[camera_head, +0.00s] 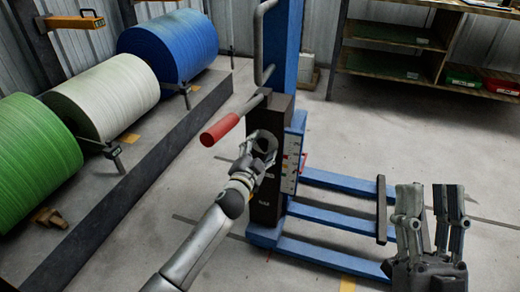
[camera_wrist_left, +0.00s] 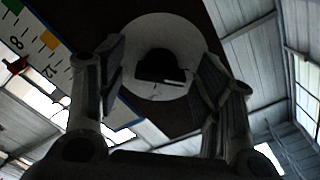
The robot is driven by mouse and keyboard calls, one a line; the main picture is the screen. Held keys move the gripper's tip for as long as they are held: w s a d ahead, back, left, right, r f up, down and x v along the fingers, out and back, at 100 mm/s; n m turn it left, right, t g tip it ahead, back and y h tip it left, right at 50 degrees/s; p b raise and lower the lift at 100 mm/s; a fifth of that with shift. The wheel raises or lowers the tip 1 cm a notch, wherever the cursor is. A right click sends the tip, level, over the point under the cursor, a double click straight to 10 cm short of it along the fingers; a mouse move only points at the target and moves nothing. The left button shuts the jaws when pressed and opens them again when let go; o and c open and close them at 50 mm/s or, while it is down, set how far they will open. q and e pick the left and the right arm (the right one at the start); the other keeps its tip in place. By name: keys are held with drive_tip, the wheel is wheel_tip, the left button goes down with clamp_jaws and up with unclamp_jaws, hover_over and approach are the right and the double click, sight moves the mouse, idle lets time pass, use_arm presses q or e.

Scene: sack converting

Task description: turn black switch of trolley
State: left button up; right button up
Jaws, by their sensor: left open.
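The blue trolley (camera_head: 284,45) stands in the middle of the head view, with a black box (camera_head: 277,105) on its mast. My left gripper (camera_head: 262,146) is at the front face of this box and hides part of it. In the left wrist view, a pale round plate (camera_wrist_left: 185,35) on the box carries the black switch (camera_wrist_left: 160,66). The open fingers of my left gripper (camera_wrist_left: 162,62) are on either side of the switch, with gaps visible. My right gripper (camera_head: 429,190) is open and empty at the lower right, fingers upward, away from the box.
A red-ended handle (camera_head: 220,129) sticks out leftward above my left gripper. A scale plate (camera_head: 291,160) is on the mast's right side. Blue forks (camera_head: 340,215) lie low at the right. Green, white and blue rolls (camera_head: 105,95) line the left. Shelves (camera_head: 400,60) stand behind.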

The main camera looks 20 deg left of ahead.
use_arm(q)
drive_tip(key=c, duration=1.3)
